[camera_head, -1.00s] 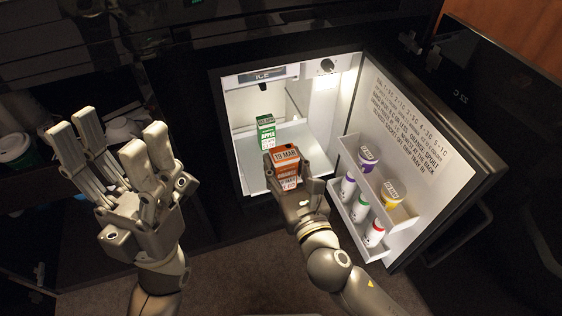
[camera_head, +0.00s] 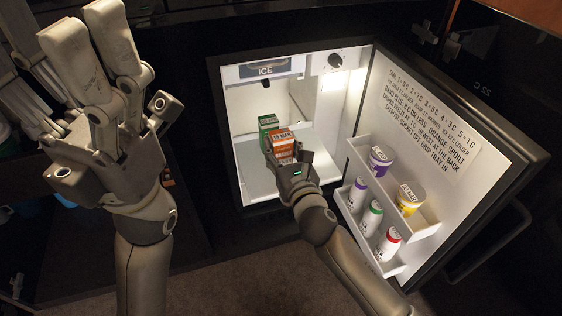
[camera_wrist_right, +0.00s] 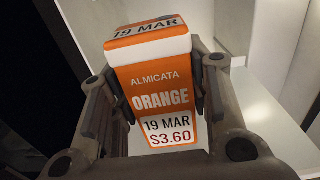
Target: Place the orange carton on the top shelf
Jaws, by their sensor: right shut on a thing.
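The orange carton (camera_head: 283,143) is upright in my right gripper (camera_head: 287,163), just inside the open minibar. The right wrist view shows the carton (camera_wrist_right: 158,92) between both fingers, with "ORANGE", "19 MAR" and "$3.60" on its face. The shelf (camera_head: 247,169) is a pale panel inside the minibar. The carton overlaps it in the head view; whether its base touches the shelf is hidden. A green carton (camera_head: 268,122) stands on the shelf just behind the orange one. My left gripper (camera_head: 85,35) is large at the left, fingers apart and empty, pointing up.
The minibar door (camera_head: 440,130) is open to the right. Its rack (camera_head: 362,215) holds several bottles and tubs. An ICE compartment (camera_head: 264,70) and a dial (camera_head: 335,60) are at the top inside. Free shelf room lies left of the cartons.

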